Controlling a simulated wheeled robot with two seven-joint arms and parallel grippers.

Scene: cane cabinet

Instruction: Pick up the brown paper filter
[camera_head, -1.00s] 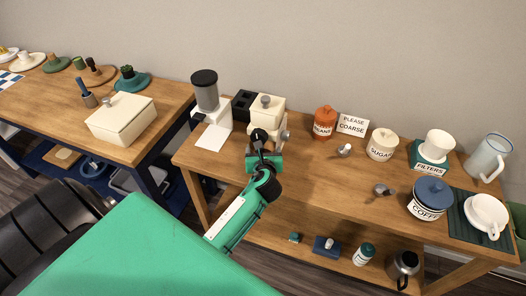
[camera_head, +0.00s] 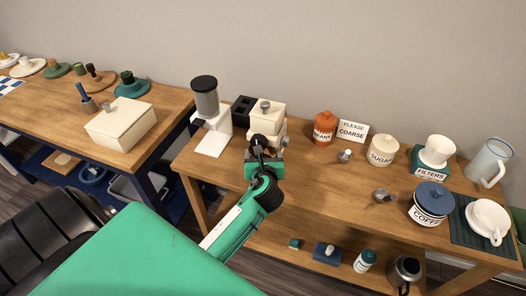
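I see no brown paper filter in this view. A dark green holder labelled FILTERS (camera_head: 430,174) stands at the back right of the brewing table, with a white dripper cup (camera_head: 437,151) on top that hides its inside. My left gripper (camera_head: 258,152) is far left of the holder, in front of a cream grinder-like box (camera_head: 267,116). The green and black gripper is seen from behind, and its fingertips are hard to make out. I cannot tell whether it is open. My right gripper is out of view.
The table (camera_head: 315,180) holds an orange BEANS jar (camera_head: 324,128), a SUGAR jar (camera_head: 383,151), a blue-lidded COFFEE jar (camera_head: 432,202), metal scoops (camera_head: 384,196) and a glass jug (camera_head: 489,162). A white cup (camera_head: 488,219) sits on a dark mat. Bare wood lies mid-table.

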